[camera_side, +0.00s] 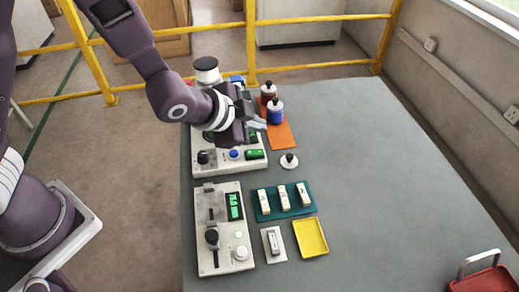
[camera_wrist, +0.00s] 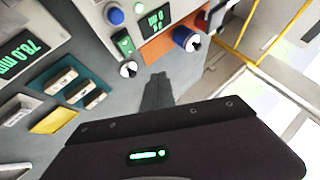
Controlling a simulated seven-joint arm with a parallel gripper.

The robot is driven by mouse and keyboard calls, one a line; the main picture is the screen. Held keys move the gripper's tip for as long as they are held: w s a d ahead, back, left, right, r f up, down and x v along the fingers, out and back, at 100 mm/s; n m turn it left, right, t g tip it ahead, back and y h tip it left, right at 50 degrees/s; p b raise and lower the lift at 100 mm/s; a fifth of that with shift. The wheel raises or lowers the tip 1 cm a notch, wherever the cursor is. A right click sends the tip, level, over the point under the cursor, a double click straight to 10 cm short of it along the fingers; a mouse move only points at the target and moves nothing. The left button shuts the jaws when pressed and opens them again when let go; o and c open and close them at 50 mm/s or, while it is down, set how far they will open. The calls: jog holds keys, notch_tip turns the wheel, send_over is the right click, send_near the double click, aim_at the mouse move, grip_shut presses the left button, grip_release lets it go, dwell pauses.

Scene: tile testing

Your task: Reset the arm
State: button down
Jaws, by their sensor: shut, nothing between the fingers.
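My arm reaches in from the upper left in the side view. My gripper (camera_side: 260,122) is over the back part of the grey table (camera_side: 370,170), in front of the blue bottle and near the rear machine. In the wrist view my gripper's fingers (camera_wrist: 158,88) are together, shut with nothing between them. The gripper hides part of the rear machine (camera_side: 228,168). The gap between the fingers and the things below cannot be judged exactly.
The front machine (camera_side: 220,240), a teal tray (camera_side: 260,215) with three tiles, a yellow tray (camera_side: 311,238) and a red basket (camera_side: 490,280) are nearer. The table's right side is mostly clear.

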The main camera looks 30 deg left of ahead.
jog(key=s+a+r+n+g, duration=0.2)
jog(key=s+a+r+n, duration=0.65)
jog(key=r, duration=0.45)
jog(key=s+a+r+n, duration=0.1)
jog(key=s+a, duration=0.1)
jog(key=s, duration=0.6)
jog(key=s+a+r+n+g+y, duration=0.1)
jog(key=s+a+r, duration=0.1)
jog(key=s, duration=0.7)
jog(key=shift+s+a+r, duration=0.2)
jog(key=shift+s+a, duration=0.05)
jog(key=shift+a, duration=0.2)
